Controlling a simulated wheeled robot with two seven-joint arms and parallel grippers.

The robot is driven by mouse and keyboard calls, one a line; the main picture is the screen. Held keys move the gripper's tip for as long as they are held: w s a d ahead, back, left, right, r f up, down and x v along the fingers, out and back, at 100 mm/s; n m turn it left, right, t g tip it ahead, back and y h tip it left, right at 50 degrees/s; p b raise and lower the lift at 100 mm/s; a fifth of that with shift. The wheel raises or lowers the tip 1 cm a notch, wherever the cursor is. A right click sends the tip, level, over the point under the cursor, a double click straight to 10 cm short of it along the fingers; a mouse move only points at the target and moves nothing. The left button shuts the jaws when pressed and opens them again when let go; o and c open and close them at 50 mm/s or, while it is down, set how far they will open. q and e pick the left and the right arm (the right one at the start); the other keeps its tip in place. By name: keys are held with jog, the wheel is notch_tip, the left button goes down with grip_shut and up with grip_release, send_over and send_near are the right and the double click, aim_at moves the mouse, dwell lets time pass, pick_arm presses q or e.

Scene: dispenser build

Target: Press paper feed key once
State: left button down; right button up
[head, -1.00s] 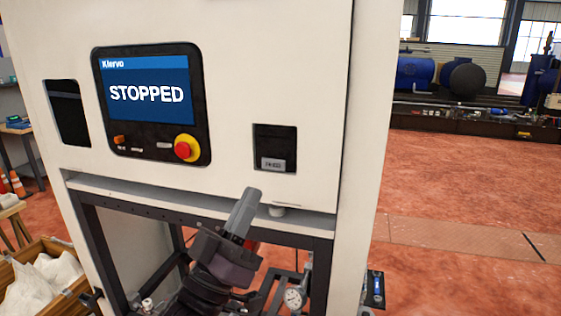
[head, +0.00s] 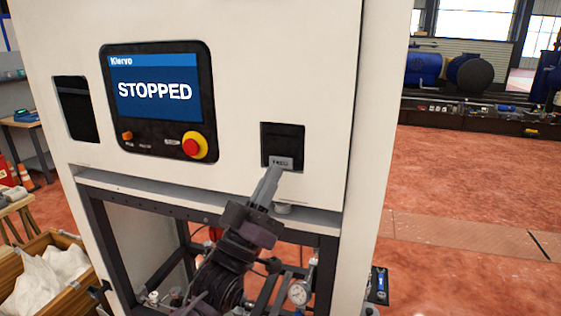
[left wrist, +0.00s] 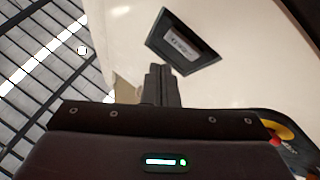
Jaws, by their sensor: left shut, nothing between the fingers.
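The paper feed key (head: 281,162) is a small grey labelled key at the bottom of a dark recess (head: 284,136) in the white cabinet front. In the left wrist view the key (left wrist: 181,45) shows inside the dark recess, beyond the fingertips. My left gripper (head: 272,172) is shut and empty, its fingertips just below and very close to the key. I cannot tell whether they touch it. In the left wrist view the shut fingers (left wrist: 160,72) point toward the recess. My right gripper is not in view.
Left of the recess is a control panel with a screen (head: 155,88) reading STOPPED and a red emergency button (head: 194,145) on yellow. A ledge (head: 200,200) runs below. A pressure gauge (head: 299,293) sits in the open frame. A wooden crate (head: 75,290) holds white bags at lower left.

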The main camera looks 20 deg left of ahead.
pick_arm(q)
jog(key=shift+w, duration=0.7)
dwell(0.8)
jog(key=shift+w, duration=0.1)
dwell(0.7)
jog(key=shift+w, duration=0.3)
jog(key=shift+w, duration=0.4)
dwell(0.7)
jog(key=shift+s, duration=0.85)
